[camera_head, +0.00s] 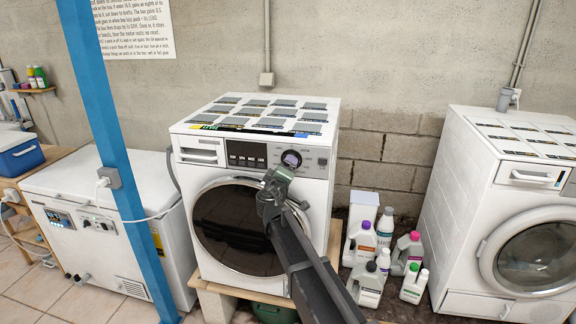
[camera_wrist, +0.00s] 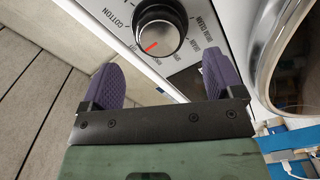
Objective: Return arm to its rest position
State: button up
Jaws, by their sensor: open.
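My arm reaches up from the bottom of the head view, and its end (camera_head: 278,178) is in front of the middle washing machine's (camera_head: 318,195) control panel, by the dial. In the wrist view my gripper (camera_wrist: 162,82) shows two purple-padded fingers spread well apart with nothing between them. The round dial (camera_wrist: 160,28), black with a silver face and a red mark, lies beyond the fingertips. The fingers appear apart from it. The dial also shows in the head view (camera_head: 291,158), just above my arm's end.
The washer stands on a wooden board (camera_head: 240,292) over blocks. A blue post (camera_head: 112,130) rises at left, before a white chest unit (camera_head: 100,200). Several detergent bottles (camera_head: 362,240) stand to the right, beside another washer (camera_head: 520,220). Open air lies above the machines.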

jog(key=s, duration=0.4)
jog(key=shift+s+a, duration=0.3)
jog(key=s+d+f+m+g+y, duration=0.1)
jog(key=s+d+f+m+g, duration=0.2)
jog(key=s+d+f+g, duration=0.2)
jog(key=s+d+f+m+g, duration=0.4)
jog(key=s+d+f+g, duration=0.2)
jog(key=s+d, duration=0.6)
jog(key=s+d+f+m+g+y, duration=0.1)
jog(key=s+d+f+m+g, duration=0.3)
jog(key=s+d, duration=0.5)
jog(key=s+f+g, duration=0.2)
jog(key=s, duration=0.3)
jog(key=shift+d+g+y, duration=0.25)
jog(key=shift+g+y, duration=0.05)
jog(key=shift+g, duration=0.1)
